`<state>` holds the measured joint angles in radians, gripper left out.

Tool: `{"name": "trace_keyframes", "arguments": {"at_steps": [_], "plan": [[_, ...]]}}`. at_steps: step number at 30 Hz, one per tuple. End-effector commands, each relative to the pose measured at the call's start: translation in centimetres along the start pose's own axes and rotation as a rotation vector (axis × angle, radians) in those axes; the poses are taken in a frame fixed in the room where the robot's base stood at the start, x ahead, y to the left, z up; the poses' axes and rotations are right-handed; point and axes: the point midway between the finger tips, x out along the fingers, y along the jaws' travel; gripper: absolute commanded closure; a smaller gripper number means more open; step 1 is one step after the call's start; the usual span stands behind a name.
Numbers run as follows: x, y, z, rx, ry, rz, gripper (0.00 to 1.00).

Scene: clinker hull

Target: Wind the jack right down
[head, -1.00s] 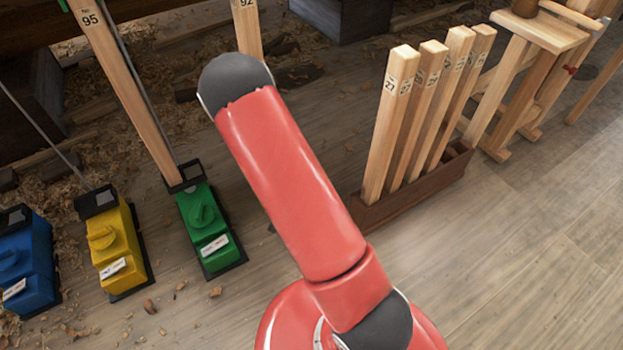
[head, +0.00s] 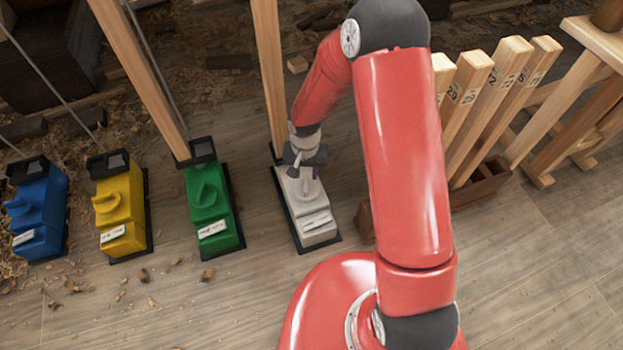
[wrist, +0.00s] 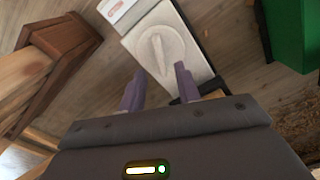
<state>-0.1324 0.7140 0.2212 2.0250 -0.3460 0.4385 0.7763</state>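A white jack (head: 318,232) stands on a dark base at the foot of a wooden post, with a pale label on its near end. My gripper (head: 305,162) is over its upper part in the head view and hides some of it. In the wrist view the white jack (wrist: 180,58) lies ahead, with a raised narrow knob (wrist: 160,55) on top. My gripper's two purple fingers (wrist: 157,84) are spread apart with nothing between them. The knob shows just beyond the tips; contact cannot be told. Green (head: 208,200), yellow (head: 120,212) and blue (head: 38,210) jacks stand to the left.
Wooden posts (head: 140,75) and thin rods rise from the jacks. A brown box (head: 482,185) of numbered staves stands right of my arm, close by in the wrist view (wrist: 62,40). A wooden stand (head: 585,80) is at far right. Floor in front is mostly clear, with scattered chips.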

Motion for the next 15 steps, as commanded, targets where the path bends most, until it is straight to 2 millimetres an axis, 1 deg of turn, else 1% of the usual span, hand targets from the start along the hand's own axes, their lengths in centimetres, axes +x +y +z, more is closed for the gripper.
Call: {"name": "trace_keyframes", "arguments": {"at_steps": [1, 6, 10, 15], "plan": [[1.2, 0.0, 0.1, 0.0, -0.003, 0.001, 0.67], [3.7, 0.0, 0.0, 0.001, -0.001, 0.0, 0.67], [4.8, 0.0, 0.0, 0.003, 0.001, -0.001, 0.67], [5.1, 0.0, 0.0, 0.002, 0.001, -0.001, 0.67]]}}
